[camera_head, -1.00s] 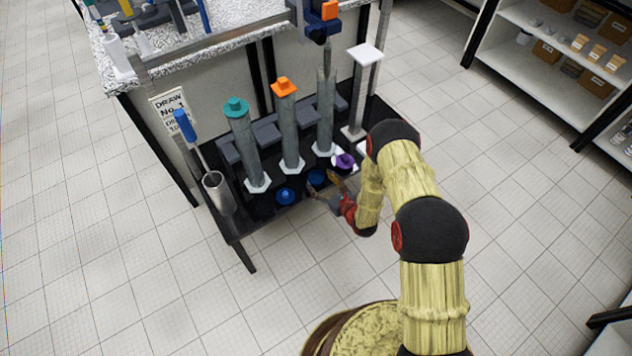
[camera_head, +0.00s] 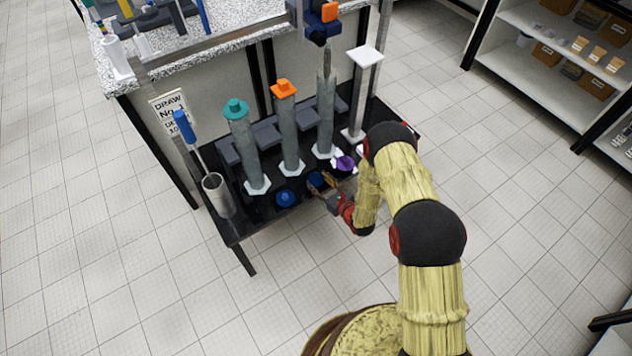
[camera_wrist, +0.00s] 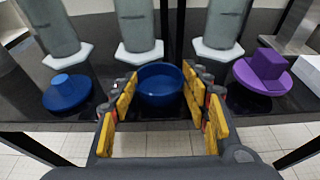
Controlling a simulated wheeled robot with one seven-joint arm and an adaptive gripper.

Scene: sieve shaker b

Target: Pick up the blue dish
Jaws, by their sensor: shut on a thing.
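The blue dish (camera_wrist: 160,86) is a round, open bowl shape in the middle of the wrist view, on the black shelf. My gripper (camera_wrist: 158,98) has its yellow-padded fingers on the left and right sides of the dish, shut on it. The dish appears still at shelf level; I cannot tell whether it is clear of the surface. In the head view the dish (camera_head: 315,179) is small and partly hidden by my gripper (camera_head: 321,184).
A blue knobbed disc (camera_wrist: 68,92) lies left of the dish, and a purple one (camera_wrist: 262,72) lies right. Tall grey cylinders on white hexagonal bases stand just behind, including the one with an orange cap (camera_head: 284,88). A metal cup (camera_head: 218,194) stands at the shelf's left end.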

